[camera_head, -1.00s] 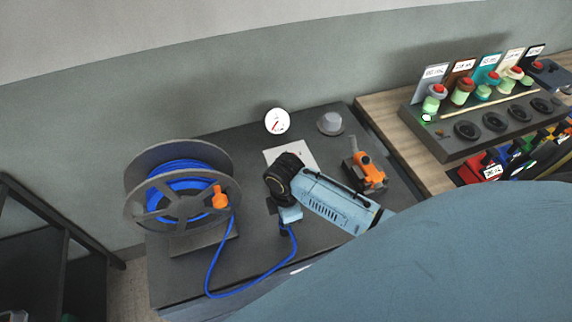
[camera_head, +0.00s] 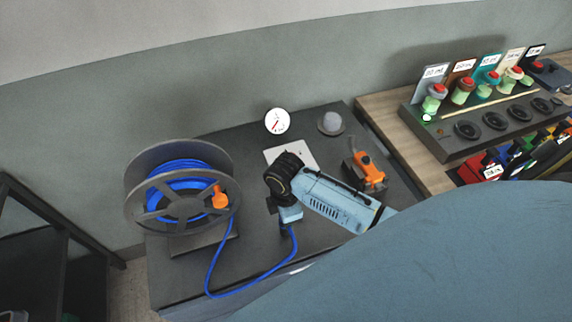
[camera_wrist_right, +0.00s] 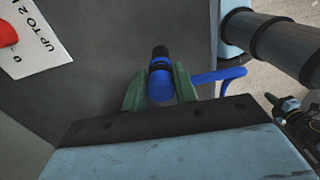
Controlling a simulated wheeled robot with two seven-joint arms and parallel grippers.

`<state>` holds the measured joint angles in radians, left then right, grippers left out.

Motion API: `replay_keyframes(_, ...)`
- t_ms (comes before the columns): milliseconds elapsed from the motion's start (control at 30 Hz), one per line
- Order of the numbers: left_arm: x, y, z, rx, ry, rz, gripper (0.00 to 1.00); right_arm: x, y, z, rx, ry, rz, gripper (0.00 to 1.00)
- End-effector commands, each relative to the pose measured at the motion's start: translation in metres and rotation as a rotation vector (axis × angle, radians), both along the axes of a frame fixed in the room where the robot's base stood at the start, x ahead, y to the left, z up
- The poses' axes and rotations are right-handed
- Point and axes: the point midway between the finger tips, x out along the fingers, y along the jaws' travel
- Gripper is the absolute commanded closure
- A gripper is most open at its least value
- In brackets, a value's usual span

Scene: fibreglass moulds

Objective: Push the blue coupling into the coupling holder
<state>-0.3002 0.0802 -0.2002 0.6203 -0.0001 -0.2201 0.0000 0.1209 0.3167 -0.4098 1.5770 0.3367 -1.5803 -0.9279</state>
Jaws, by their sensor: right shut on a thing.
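The blue coupling (camera_wrist_right: 160,82) has a dark front end and is on the blue hose (camera_wrist_right: 218,76). In the right wrist view it is between the two green fingers of my right gripper (camera_wrist_right: 160,88), which is shut on it. In the head view my right gripper (camera_head: 290,214) is low over the dark table, right of the hose reel, and hides most of the coupling. The hose hangs in a loop from there to the reel. I cannot make out the coupling holder for certain in either view.
The hose reel (camera_head: 185,205) with an orange handle stands at the table's left. A white card (camera_head: 302,150), a grey dome (camera_head: 331,123) and an orange tool (camera_head: 368,168) are behind or right of my arm.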

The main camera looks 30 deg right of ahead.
Motion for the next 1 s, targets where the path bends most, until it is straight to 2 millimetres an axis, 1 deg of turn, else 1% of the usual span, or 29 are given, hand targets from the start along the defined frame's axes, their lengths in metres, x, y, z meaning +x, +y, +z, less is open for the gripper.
replay_keyframes(633, 0.0, 0.0, -0.005, 0.0, 0.0, 0.0, 1.0, 0.0, 0.0, -0.011, 0.001, 0.0, 0.0, 1.0)
replay_keyframes(667, 0.0, 0.0, -0.004, 0.0, 0.0, 0.0, 1.0, 0.0, 0.0, -0.01, 0.001, -0.001, 0.0, 0.68)
replay_keyframes(700, 0.0, 0.0, -0.004, 0.0, 0.0, 0.0, 1.0, 0.0, 0.0, -0.01, 0.001, -0.001, 0.0, 0.62)
replay_keyframes(833, 0.0, 0.0, -0.004, 0.0, 0.0, 0.0, 1.0, 0.0, 0.0, -0.01, 0.0, 0.0, 0.0, 0.46)
replay_keyframes(1000, 0.0, 0.0, -0.004, 0.0, 0.0, 0.0, 1.0, 0.0, 0.0, -0.01, 0.0, 0.0, 0.0, 0.46)
